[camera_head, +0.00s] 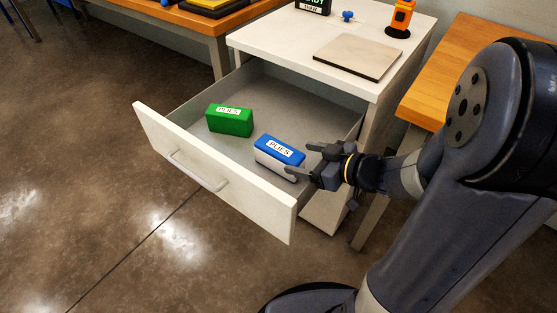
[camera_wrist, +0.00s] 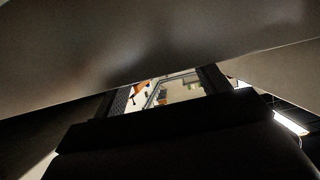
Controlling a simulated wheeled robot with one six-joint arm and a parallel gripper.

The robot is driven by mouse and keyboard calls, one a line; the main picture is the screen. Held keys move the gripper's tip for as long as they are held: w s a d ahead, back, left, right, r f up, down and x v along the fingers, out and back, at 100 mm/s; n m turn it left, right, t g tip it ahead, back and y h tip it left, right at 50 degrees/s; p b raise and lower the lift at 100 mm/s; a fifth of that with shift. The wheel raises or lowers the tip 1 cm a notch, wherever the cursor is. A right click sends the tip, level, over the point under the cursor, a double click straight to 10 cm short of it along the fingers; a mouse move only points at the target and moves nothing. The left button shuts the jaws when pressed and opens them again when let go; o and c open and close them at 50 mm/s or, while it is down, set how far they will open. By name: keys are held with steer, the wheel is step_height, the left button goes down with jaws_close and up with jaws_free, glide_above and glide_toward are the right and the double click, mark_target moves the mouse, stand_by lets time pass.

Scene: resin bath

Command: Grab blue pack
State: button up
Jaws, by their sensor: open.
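The blue pack (camera_head: 279,151), blue on top with a white label reading "PLIES" and a whitish lower side, lies in the right part of the open drawer (camera_head: 205,165). My gripper (camera_head: 300,160) is open at the right end of the blue pack, its fingers pointing left toward it. Whether a finger touches the pack I cannot tell. The wrist view is dark; the gripper's two dark fingers (camera_wrist: 160,95) show with a bright gap between them, and I cannot make out the blue pack there.
A green pack (camera_head: 230,120), also labelled, lies in the drawer to the left of the blue one. The drawer's front panel and right wall stand close to my gripper. On the cabinet top lie a flat board (camera_head: 357,57) and an orange-black device (camera_head: 401,18).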

mark_target(286, 152)
steer(key=b+x, duration=0.2)
steer(key=x, duration=0.3)
steer(key=shift+w+d+f, duration=0.1)
steer(key=shift+w+d, duration=0.05)
steer(key=shift+d, duration=0.05)
steer(key=shift+w+a+f, duration=0.1)
steer(key=shift+w+a, duration=0.25)
steer(key=shift+a, duration=0.05)
steer(key=shift+c, duration=0.2)
steer(key=c, duration=1.2)
